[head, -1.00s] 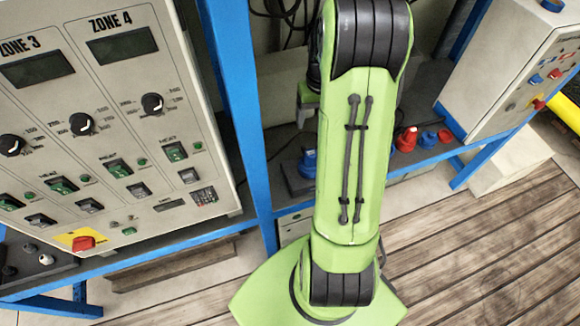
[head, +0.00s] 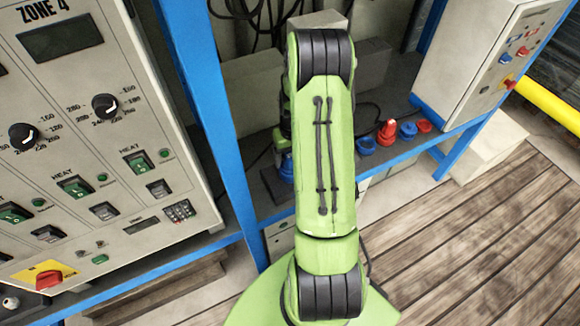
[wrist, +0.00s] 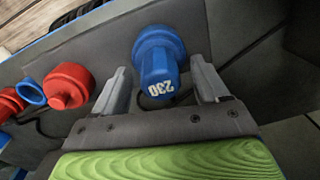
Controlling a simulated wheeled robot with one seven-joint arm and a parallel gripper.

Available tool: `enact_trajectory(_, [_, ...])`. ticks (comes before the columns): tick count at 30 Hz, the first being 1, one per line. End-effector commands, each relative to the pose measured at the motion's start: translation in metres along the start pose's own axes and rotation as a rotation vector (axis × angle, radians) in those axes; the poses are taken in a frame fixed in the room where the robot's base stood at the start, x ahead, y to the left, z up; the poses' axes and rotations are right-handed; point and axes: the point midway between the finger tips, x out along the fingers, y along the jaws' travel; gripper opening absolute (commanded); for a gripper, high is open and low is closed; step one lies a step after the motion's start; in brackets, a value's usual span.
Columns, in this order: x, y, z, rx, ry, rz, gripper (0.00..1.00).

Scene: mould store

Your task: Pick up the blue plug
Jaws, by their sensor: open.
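The blue plug (wrist: 158,62) is in the wrist view, with a wide round collar and a narrower end marked 230. My gripper (wrist: 160,68) is open, with one finger on each side of the plug. Gaps show beside the plug, and nothing is gripped.
In the wrist view a red plug (wrist: 68,86) and a blue ring-like part (wrist: 31,94) lie left of the gripper. The head view shows red and blue parts on the grey bench (head: 391,178), a control cabinet (head: 90,110) at left and a smaller box (head: 478,60) at right.

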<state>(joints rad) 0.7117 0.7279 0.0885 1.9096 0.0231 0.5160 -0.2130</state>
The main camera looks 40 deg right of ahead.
Motion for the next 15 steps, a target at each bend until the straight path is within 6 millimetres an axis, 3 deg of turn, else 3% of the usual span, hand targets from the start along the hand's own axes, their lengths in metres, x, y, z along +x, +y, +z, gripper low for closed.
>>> enact_trajectory(6, [0.0019, 0.0002, -0.0005, 0.0, 0.002, 0.001, 0.72])
enact_trajectory(15, [0.0016, 0.0002, -0.0005, 0.0, 0.002, 0.001, 0.26])
